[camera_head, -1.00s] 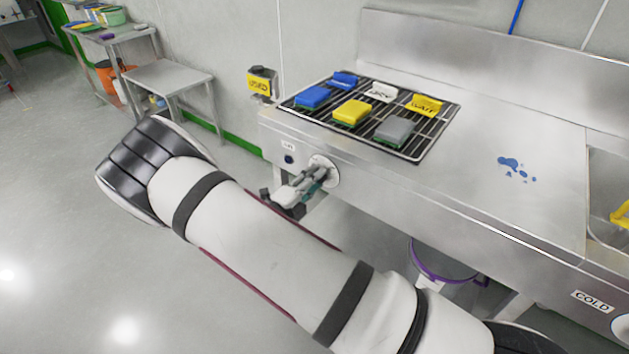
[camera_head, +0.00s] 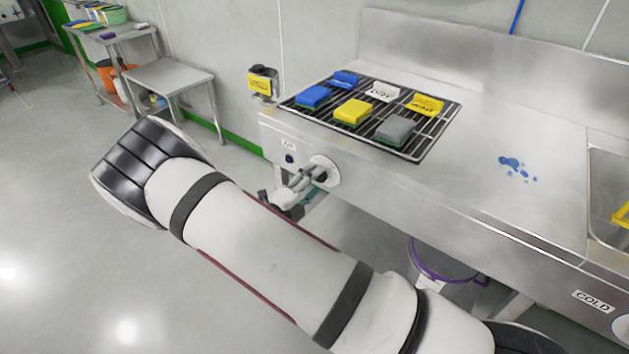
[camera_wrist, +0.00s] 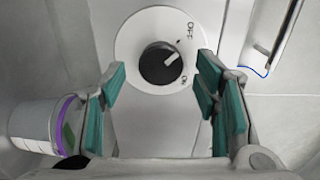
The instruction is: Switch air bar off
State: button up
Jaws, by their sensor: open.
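The control is a black round knob (camera_wrist: 160,65) on a white dial plate with OFF and ON marks, seen in the wrist view. Its white pointer line points to the upper right, between the two marks. In the head view the white dial plate (camera_head: 327,171) is on the counter's front panel, partly hidden by my gripper. My gripper (camera_wrist: 162,78) is open, its teal-padded fingers on either side of the knob and apart from it. It also shows in the head view (camera_head: 298,190), pointing at the dial.
A black grate (camera_head: 447,112) with sponges and small signs is set in the steel counter (camera_head: 490,140) above the dial. A small label (camera_head: 289,143) is left of the dial. A purple-rimmed bucket (camera_wrist: 36,124) stands below. A yellow-labelled box (camera_head: 262,82) is on the wall.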

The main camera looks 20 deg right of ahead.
jog(key=v, duration=1.1)
jog(key=shift+a, duration=0.1)
jog(key=s+d+r+m+g+y+p, duration=0.25)
jog(key=s+d+r+m+g, duration=0.4)
jog(key=r+m, duration=0.4)
jog(key=s+d+r+m+g+y+p, duration=0.25)
jog(key=s+d+r+m+g, duration=0.35)
jog(key=r+m, duration=0.45)
jog(key=s+r+m+t+y+p, duration=0.2)
jog(key=s+r+m+t+y, duration=0.1)
jog(key=s+r+m, duration=0.5)
jog(key=s+a+r+m+t+y+p, duration=0.1)
jog(key=s+r+m+y, duration=0.5)
jog(key=s+m, duration=0.7)
jog(key=shift+a+r+m+t+y+p, duration=0.35)
jog(key=shift+r+m+t+p, duration=0.45)
jog(key=shift+t, duration=0.25)
